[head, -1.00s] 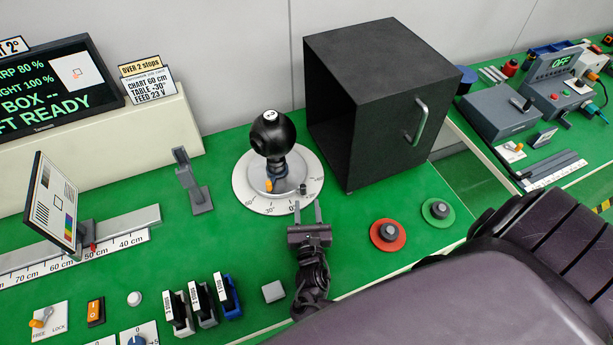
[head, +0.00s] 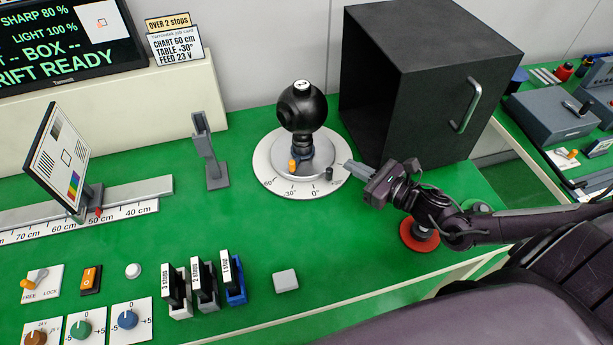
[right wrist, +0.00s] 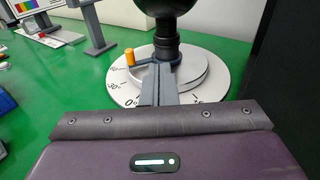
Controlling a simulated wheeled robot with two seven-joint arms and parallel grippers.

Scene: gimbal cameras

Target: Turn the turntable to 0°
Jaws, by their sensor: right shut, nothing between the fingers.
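The turntable (head: 262,172) is a white dial with degree marks and a raised grey disc, carrying a black ball-shaped device (head: 302,105). An orange-topped peg (head: 293,165) stands at its near-left side, toward the -30° mark; the exact angle is hard to read. My right gripper (head: 350,166) is shut and empty at the dial's right edge, pointing left. In the right wrist view its closed fingers (right wrist: 158,86) reach over the dial, and contact cannot be told. My left gripper is not in view.
A black open box (head: 430,85) stands behind and right of my right gripper. A red button (head: 418,236) lies under my right arm. A grey stand (head: 209,155) and a chart on a rail (head: 130,190) are to the left.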

